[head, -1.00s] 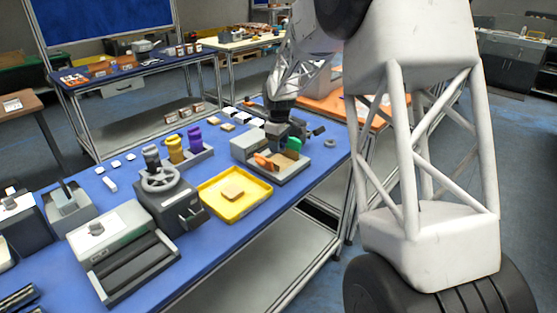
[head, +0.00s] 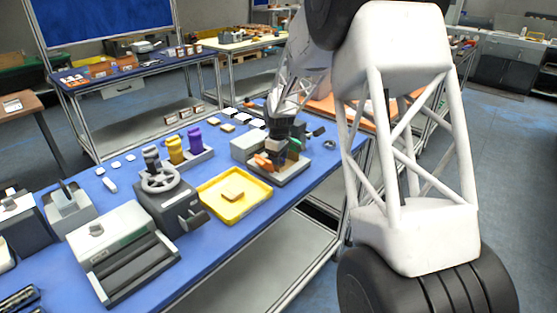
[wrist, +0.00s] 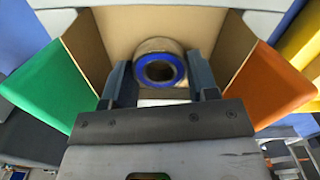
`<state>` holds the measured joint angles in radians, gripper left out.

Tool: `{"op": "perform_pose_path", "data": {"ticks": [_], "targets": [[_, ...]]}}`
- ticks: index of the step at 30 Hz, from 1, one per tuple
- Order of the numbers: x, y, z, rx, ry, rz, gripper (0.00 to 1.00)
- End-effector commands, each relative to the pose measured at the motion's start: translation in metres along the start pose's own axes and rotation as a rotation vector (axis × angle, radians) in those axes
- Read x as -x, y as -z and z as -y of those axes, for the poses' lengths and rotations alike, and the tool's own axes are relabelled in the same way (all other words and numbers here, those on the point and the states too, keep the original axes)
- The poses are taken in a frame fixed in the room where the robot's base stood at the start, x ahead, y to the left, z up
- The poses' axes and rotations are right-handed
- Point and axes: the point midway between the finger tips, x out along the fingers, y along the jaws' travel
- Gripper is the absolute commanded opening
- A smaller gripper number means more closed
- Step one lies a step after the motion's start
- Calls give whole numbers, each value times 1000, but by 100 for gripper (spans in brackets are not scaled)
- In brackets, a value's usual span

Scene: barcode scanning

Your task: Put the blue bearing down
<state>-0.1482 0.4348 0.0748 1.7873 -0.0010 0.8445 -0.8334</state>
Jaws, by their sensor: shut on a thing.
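The blue bearing (wrist: 138,69), a metal ring with a blue inner rim, shows in the wrist view between the two dark fingers of my gripper (wrist: 160,82). My gripper is shut on it. It is at an open cardboard box (wrist: 110,30) with a green flap (wrist: 40,85) on the left and an orange flap (wrist: 268,85) on the right. I cannot tell whether the bearing touches the box floor. In the head view my gripper (head: 277,150) is down over the box on a grey station, and the bearing is hidden.
A rack with yellow and purple cylinders (head: 193,140) stands at the back left.

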Motion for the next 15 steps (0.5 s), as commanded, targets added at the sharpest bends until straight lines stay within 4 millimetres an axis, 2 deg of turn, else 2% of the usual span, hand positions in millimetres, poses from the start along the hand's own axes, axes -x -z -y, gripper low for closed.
{"op": "perform_pose_path", "data": {"ticks": [15], "targets": [[-7,0,0,0,0,0,27]]}}
